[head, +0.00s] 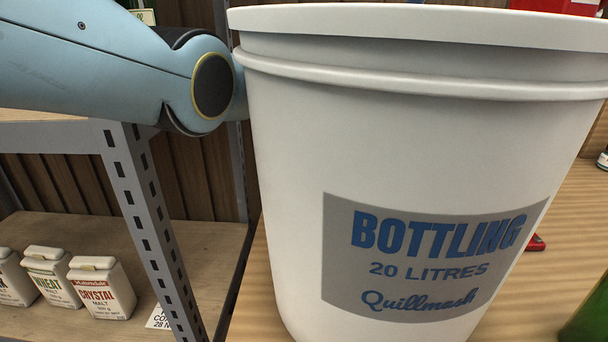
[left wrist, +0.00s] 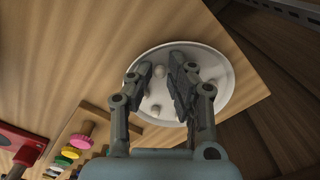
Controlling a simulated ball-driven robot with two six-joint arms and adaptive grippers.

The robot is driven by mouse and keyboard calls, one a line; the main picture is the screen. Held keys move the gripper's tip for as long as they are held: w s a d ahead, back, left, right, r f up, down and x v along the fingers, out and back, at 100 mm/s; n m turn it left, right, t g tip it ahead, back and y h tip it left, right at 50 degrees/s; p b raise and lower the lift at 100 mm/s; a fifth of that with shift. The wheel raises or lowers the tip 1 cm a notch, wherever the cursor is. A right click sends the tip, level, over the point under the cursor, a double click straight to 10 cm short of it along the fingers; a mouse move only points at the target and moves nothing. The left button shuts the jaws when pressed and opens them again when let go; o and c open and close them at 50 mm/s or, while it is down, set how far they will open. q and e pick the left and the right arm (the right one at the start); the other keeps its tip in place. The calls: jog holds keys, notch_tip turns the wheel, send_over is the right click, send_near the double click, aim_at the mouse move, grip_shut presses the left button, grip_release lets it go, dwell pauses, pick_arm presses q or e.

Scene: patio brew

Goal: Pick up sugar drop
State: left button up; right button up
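In the left wrist view a shallow round white dish (left wrist: 222,72) lies on the wooden top. Several small pale lumps, which look like sugar drops, are in it; one sugar drop (left wrist: 155,111) shows near the dish's lower edge, and another (left wrist: 158,71) shows between my fingers. My left gripper (left wrist: 162,68) is over the dish with its two fingers apart. I cannot tell how high the fingertips are above the drops. In the head view my left arm reaches behind a large white bucket, which hides the gripper and the dish. My right gripper is in neither view.
The white bucket (head: 290,130), labelled "BOTTLING 20 LITRES", fills the middle of the head view. Shelving with malt jars (head: 102,288) stands at left. In the left wrist view a wooden rack with coloured pieces (left wrist: 81,141) and a red object (left wrist: 22,143) are at lower left.

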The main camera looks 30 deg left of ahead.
pick_arm(q)
jog(key=c, duration=0.3)
jog(key=shift+r, duration=0.1)
jog(key=shift+c, duration=0.2)
